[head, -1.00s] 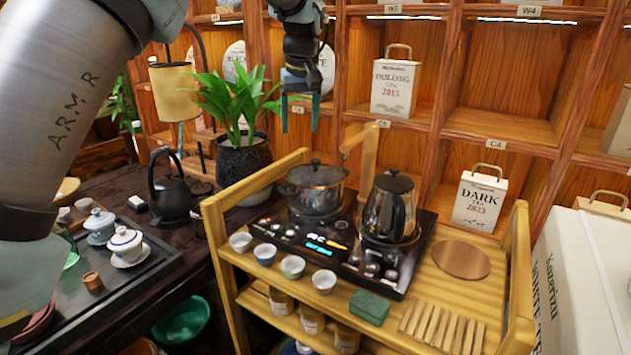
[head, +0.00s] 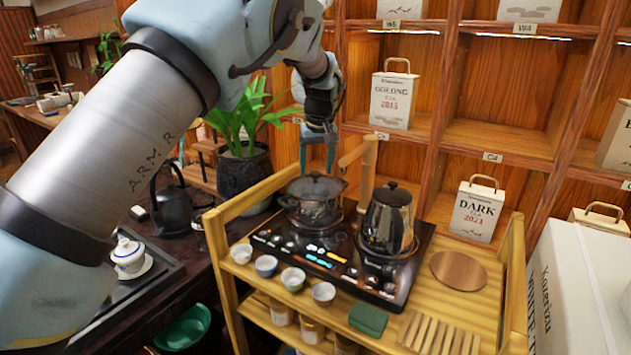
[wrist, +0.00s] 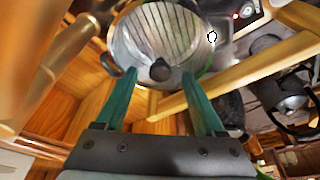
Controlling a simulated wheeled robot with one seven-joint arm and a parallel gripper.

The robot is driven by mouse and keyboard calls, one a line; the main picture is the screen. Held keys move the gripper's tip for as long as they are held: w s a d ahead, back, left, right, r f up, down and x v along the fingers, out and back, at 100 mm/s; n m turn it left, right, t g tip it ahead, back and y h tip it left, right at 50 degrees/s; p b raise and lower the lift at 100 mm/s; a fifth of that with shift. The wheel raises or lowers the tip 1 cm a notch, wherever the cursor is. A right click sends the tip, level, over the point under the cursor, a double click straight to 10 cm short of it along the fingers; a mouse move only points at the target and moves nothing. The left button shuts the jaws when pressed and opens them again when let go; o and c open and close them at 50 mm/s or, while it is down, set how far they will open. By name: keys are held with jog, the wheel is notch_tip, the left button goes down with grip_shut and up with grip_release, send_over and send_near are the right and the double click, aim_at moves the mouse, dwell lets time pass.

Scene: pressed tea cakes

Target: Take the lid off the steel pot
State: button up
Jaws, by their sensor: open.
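The steel pot (head: 318,210) stands on the left side of the black cooktop on the wooden cart. Its lid (head: 316,186) is on it, with a dark knob on top. My gripper (head: 317,160) is open and empty, pointing down above the pot and apart from it. In the wrist view, the pot's lid (wrist: 160,35) and its dark knob (wrist: 160,70) show beyond my open green fingers (wrist: 167,90). The knob lies roughly between the fingers in that picture, not gripped.
A kettle (head: 388,222) stands right of the pot on the cooktop (head: 335,275). A wooden post (head: 366,165) rises close behind the pot. Several small cups (head: 293,279) line the cart's front. A potted plant (head: 240,165) stands to the left, and shelves (head: 500,140) rise behind.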

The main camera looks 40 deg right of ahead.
jog(key=shift+w+f, duration=0.15)
jog(key=shift+f, duration=0.3)
grip_shut()
dwell(0.3)
dwell(0.9)
